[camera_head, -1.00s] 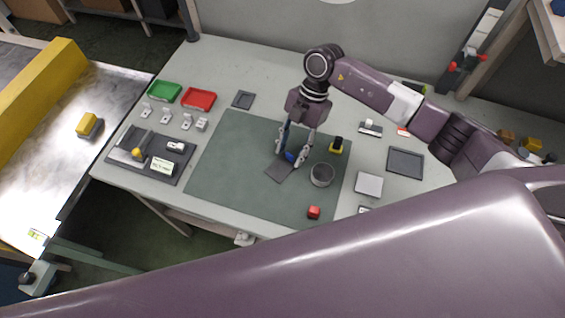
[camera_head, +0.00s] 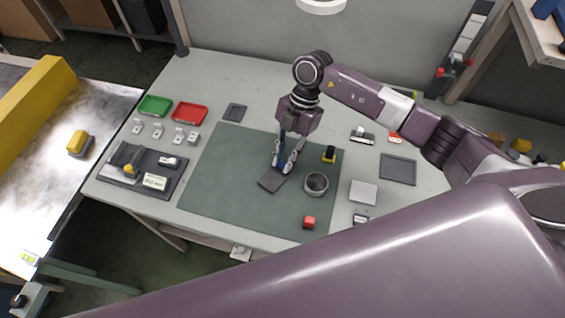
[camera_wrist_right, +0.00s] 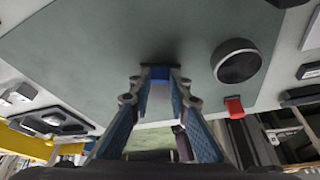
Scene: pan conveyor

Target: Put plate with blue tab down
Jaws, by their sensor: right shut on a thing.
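The plate with the blue tab is a small dark grey plate (camera_head: 271,181) at the green mat's (camera_head: 225,195) middle. It lies flat, or nearly so; I cannot tell whether it touches the mat. My right gripper (camera_head: 284,169) points down at the plate's upper right edge. In the right wrist view the blue tab (camera_wrist_right: 159,73) sits between the fingertips, and the gripper is shut on it. The plate shows there only as a thin dark edge. My left gripper is not in view.
A grey round cup (camera_head: 316,184) stands close right of the plate. Green (camera_head: 155,106) and red (camera_head: 189,112) trays stand at left. The mat's left part is clear.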

